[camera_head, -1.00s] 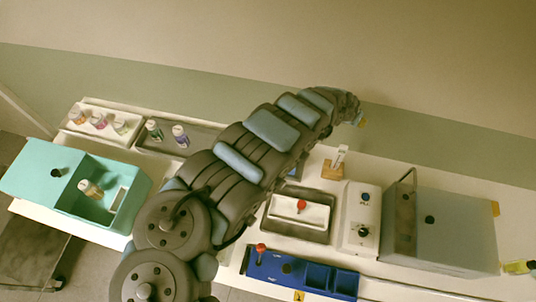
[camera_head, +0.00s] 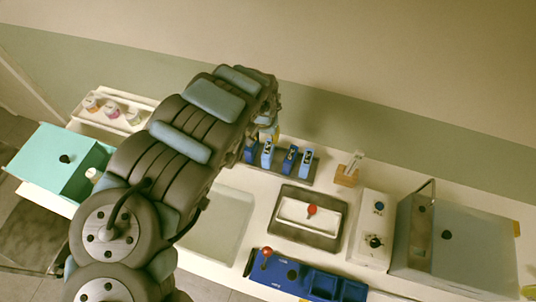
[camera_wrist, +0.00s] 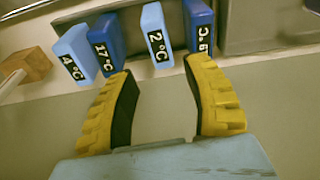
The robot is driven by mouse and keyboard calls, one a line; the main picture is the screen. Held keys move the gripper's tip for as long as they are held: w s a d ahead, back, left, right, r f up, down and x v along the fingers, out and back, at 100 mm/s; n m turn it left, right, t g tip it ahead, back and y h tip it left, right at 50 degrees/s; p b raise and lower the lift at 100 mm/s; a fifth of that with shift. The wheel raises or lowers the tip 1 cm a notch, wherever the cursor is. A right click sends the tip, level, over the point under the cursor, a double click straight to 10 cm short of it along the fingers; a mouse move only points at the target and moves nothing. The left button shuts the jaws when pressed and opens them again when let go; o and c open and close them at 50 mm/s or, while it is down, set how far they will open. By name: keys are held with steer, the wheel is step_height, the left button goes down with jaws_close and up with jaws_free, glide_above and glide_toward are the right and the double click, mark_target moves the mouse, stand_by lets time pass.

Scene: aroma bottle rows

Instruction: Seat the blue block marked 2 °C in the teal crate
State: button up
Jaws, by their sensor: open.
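The light-blue block marked 2 °C (camera_wrist: 156,32) stands upright in a row of blue blocks. In the wrist view it lies just beyond the gap between my fingertips. It also shows in the head view (camera_head: 267,154). My gripper (camera_wrist: 161,70) is open with nothing between its yellow fingers. In the head view it is mostly hidden at the arm's end, above the row. The teal crate (camera_head: 42,158) is at the far left with a black knob on its top. My arm hides its right part, and a white bottle top shows in it.
Blocks marked 4 °C (camera_wrist: 77,54) and 17 °C (camera_wrist: 106,45) stand on one side. A dark-blue block (camera_wrist: 199,25) with a partly hidden label stands close on the other. A wooden stand (camera_head: 346,176) is nearby. A rack of bottles (camera_head: 78,116) stands behind the crate.

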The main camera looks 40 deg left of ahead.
mark_target(268, 147)
steer(key=shift+w+a+f+b, duration=0.1)
steer(key=shift+w+f+b, duration=0.1)
steer(key=shift+f, duration=1.2)
steer(key=shift+w+a+f+b, duration=0.1)
steer(key=shift+w+f+b, duration=0.15)
steer(key=shift+f, duration=1.15)
steer(key=shift+w+f+b, duration=0.2)
steer(key=shift+f, duration=1.6)
steer(key=shift+w+a+f, duration=0.1)
steer(key=shift+w+f, duration=0.15)
steer(key=shift+f, duration=0.65)
steer(key=shift+w+a+f, duration=0.1)
steer(key=shift+w+f, duration=0.2)
steer(key=shift+f, duration=0.05)
steer(key=shift+w+f+b, duration=0.1)
steer(key=shift+f+b, duration=0.25)
steer(key=shift+f, duration=0.15)
steer(key=shift+a+f, duration=0.15)
steer(key=shift+f, duration=0.6)
steer(key=shift+f, duration=0.25)
steer(key=shift+c, duration=0.3)
